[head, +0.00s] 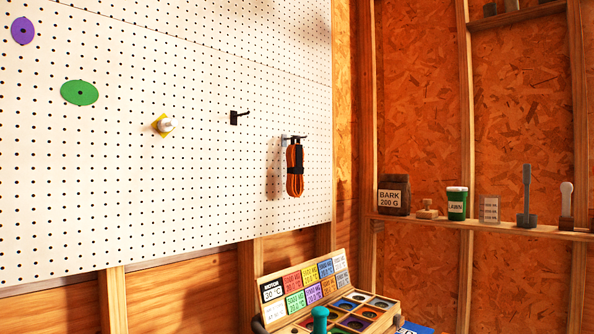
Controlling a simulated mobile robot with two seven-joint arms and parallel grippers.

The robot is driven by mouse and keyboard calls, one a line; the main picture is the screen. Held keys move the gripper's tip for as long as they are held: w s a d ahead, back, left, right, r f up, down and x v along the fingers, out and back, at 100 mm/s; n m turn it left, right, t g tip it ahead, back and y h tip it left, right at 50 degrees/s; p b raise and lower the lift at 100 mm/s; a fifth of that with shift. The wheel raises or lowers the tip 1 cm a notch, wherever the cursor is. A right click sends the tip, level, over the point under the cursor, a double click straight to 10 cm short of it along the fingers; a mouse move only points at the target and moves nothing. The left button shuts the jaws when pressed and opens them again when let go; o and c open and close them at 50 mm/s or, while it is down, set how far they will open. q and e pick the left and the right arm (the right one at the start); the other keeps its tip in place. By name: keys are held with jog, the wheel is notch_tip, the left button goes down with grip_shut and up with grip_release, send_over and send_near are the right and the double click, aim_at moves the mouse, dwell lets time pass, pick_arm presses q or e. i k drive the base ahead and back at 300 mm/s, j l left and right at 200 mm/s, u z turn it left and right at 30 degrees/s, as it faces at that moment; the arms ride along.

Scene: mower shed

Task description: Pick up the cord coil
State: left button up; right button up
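The cord coil (295,172) is an orange bundle with a black strap around its middle. It hangs upright from a dark hook (296,138) near the right edge of the white pegboard (200,200). Neither of my grippers shows in the head view.
Another dark hook (238,117) is empty, left of the coil. A white knob on a yellow plate (164,125) sticks out further left. Below stands an open wooden case (381,321) with coloured labels and a teal peg (320,318). A shelf (480,227) at right holds several items.

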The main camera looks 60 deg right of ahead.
aim_at(295, 155)
jog(key=z, duration=1.95)
jog(key=i+l, duration=0.7)
jog(key=l, duration=0.2)
jog(key=i+l+u, duration=0.15)
jog(key=u, duration=0.3)
jog(key=l+u, duration=0.4)
jog(key=i+j, duration=0.05)
jog(key=j, duration=0.05)
